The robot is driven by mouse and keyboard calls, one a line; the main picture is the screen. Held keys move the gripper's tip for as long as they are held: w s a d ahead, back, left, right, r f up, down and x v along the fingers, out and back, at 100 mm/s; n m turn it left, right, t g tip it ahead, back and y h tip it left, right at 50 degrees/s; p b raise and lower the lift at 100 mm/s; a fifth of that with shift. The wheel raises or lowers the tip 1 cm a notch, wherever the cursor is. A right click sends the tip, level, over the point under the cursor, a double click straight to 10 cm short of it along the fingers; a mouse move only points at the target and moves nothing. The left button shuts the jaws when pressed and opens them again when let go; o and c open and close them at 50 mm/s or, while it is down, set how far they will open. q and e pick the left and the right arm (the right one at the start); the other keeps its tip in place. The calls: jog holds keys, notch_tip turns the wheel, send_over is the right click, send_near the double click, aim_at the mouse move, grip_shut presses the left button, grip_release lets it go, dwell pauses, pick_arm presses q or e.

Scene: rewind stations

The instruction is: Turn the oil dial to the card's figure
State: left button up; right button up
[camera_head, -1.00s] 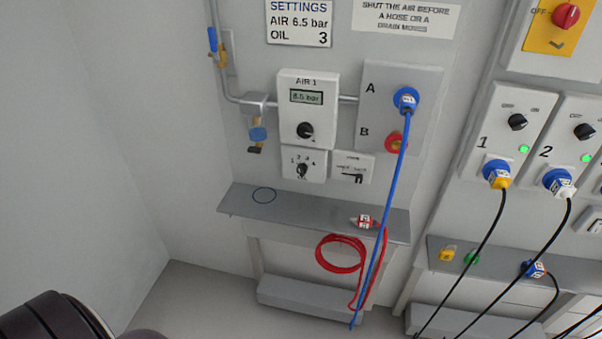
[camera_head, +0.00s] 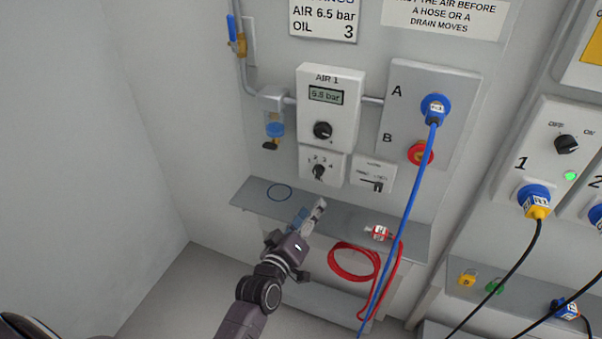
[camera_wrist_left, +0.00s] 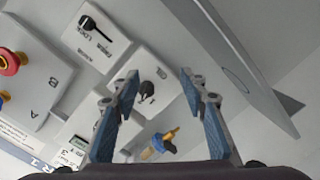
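The oil dial (camera_head: 319,172) is a small black knob on a white plate with figures 1 to 4, below the AIR 1 box (camera_head: 345,85). Its pointer is too small to read surely. The card (camera_head: 324,18) reads AIR 6.5 bar, OIL 3. My left gripper (camera_head: 309,212) is open and empty, below and in front of the dial, apart from it. In the left wrist view the dial (camera_wrist_left: 148,94) shows beyond and between the spread, blue-padded fingers (camera_wrist_left: 160,75). My right gripper is not in view.
A grey shelf (camera_head: 258,205) lies below the dial, with a red-and-white coupling (camera_head: 380,233) on it. A lever plate (camera_head: 373,175) is right of the dial. A blue hose (camera_head: 411,195) hangs from socket A. A blue-and-brass drain (camera_head: 275,130) is to the left.

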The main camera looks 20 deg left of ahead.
pick_arm(q)
jog(key=n+t, duration=0.1)
send_near(316, 175)
jog(key=w, duration=0.2)
jog(key=shift+w+d, duration=0.2)
jog(key=shift+w, duration=3.45)
grip_shut()
